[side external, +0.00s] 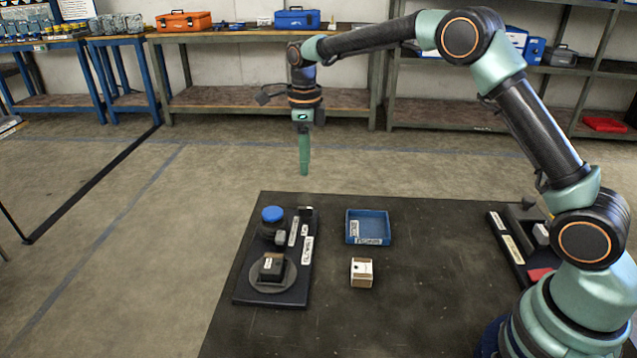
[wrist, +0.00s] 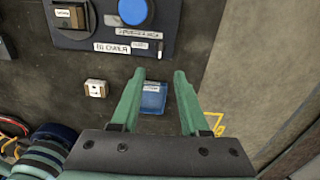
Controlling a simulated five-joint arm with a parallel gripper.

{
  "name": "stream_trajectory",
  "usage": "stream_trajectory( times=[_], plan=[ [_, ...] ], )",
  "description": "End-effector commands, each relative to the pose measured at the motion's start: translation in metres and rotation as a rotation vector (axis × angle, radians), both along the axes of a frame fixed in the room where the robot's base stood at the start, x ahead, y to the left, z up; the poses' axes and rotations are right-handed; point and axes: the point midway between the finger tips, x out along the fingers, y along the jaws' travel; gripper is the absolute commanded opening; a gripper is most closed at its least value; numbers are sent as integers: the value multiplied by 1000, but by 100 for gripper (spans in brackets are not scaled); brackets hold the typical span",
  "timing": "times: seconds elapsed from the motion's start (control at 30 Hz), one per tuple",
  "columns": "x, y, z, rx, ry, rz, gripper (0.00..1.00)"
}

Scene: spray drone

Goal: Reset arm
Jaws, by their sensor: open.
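My gripper (side external: 304,172) hangs pointing down from my raised arm, high above the dark table and near its far edge in the side external view. In the wrist view my gripper (wrist: 159,75) shows two green fingers spread apart with nothing between them. It is open and empty, touching nothing. In the side external view the fingers line up, so the gap does not show there.
Another board (side external: 512,250) lies near my base.

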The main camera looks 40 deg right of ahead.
Motion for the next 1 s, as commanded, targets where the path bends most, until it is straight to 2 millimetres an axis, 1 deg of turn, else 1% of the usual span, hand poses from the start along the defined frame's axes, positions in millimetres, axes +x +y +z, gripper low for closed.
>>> stream_trajectory(
  times=[0.07,0.17,0.3,0.37,0.5,0.6,0.73,0.87,1.0],
  plan=[
    [-6,-2,15,0,-23,82,45],
    [-19,-5,39,-7,-60,252,45],
    [-47,-10,71,-32,-119,539,45],
    [-59,-12,82,-49,-144,663,45],
    [-92,-16,103,-100,-194,949,45],
    [-116,-20,114,-148,-226,1153,45],
    [-148,-23,121,-225,-257,1416,45],
    [-180,-26,121,-318,-276,1676,45],
    [-211,-28,114,-425,-275,1937,45]
  ],
)
